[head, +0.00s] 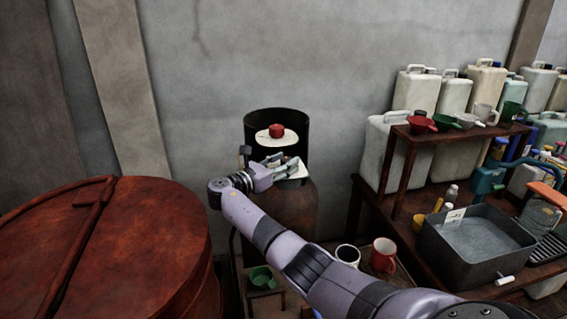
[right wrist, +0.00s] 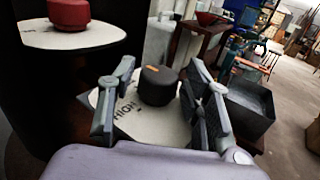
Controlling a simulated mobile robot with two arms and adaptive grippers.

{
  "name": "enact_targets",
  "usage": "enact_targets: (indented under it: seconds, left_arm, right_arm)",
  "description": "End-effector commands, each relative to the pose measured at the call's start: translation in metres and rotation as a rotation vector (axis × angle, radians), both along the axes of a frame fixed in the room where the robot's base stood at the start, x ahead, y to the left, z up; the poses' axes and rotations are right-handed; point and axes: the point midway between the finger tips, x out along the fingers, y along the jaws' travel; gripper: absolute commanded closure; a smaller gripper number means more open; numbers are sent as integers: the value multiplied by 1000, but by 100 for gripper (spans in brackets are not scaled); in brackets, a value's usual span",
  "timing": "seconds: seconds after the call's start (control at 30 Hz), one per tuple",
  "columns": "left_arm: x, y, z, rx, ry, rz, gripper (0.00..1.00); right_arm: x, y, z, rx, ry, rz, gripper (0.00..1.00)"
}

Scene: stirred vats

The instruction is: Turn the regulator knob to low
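A black knob (right wrist: 159,86) with an orange mark on its top sits on a white dial plate (right wrist: 104,99) in the right wrist view. The word HIGH is readable on the plate near the left finger; other lettering is partly hidden. My right gripper (right wrist: 160,78) is open, with one finger on each side of the knob; gaps show between fingers and knob. In the head view the right gripper (head: 284,166) is at the front of a gas cylinder (head: 293,208), below its dark collar (head: 257,133), and hides the black knob. My left gripper is not in view.
A red knob (head: 277,130) on a white plate is above the gripper, inside the collar. A rusty drum (head: 130,250) stands left. A shelf with a grey basin (head: 455,255), mugs and jugs is at the right. A small stool with a green cup (head: 262,277) is below.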

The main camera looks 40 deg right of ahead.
Motion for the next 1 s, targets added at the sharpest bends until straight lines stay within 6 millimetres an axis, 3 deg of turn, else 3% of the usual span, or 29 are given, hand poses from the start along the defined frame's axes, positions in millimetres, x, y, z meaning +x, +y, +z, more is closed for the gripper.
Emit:
enact_targets:
  seconds: [0.47, 1.0]
  left_arm:
    - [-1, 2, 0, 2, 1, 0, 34]
    - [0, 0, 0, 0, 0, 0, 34]
  right_arm:
    - [0, 6, 0, 0, 2, 2, 46]
    - [-7, 106, -1, 1, 1, 2, 46]
